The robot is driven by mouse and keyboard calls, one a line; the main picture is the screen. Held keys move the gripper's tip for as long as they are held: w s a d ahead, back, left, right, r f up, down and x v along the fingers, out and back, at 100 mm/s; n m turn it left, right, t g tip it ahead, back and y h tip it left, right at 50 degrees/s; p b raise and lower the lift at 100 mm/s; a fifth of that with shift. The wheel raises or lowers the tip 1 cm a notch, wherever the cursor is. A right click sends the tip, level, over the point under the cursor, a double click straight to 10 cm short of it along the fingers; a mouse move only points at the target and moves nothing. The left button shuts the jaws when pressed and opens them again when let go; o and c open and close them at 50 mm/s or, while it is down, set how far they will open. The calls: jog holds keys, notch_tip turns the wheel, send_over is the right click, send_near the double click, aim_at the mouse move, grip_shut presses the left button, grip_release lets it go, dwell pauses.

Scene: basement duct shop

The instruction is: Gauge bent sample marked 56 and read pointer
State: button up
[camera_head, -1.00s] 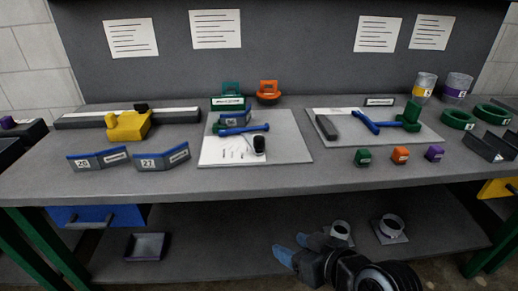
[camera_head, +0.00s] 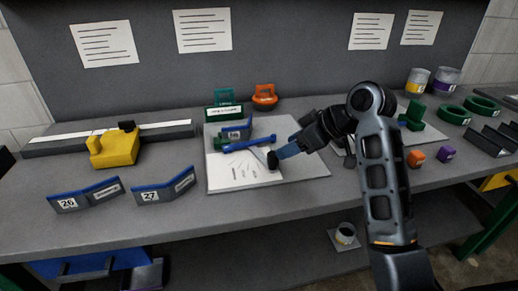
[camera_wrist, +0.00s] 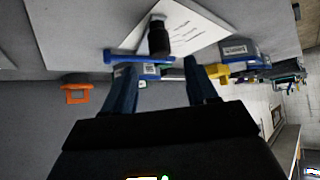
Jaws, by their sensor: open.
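The gauge stands on a white board (camera_head: 222,172) at the bench middle, with a long blue bar (camera_head: 250,144), a black knob (camera_head: 272,160) and printed marks. A blue bent sample (camera_head: 237,133) with a white label sits behind the bar; its number is too small to read surely. In the wrist view, my gripper (camera_wrist: 160,72) is open and empty, with the blue bar (camera_wrist: 135,57) and black knob (camera_wrist: 159,38) beyond the fingertips. Contact cannot be told.
Bent samples marked 26 (camera_head: 85,198) and 27 (camera_head: 165,188) stand at the front left. An orange piece (camera_head: 264,96) stands behind the gauge. My arm covers part of the right-hand board.

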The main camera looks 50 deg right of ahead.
aim_at(273, 154)
jog(key=x, duration=0.7)
jog(key=shift+w+f, duration=0.15)
jog(key=shift+c, duration=0.4)
grip_shut()
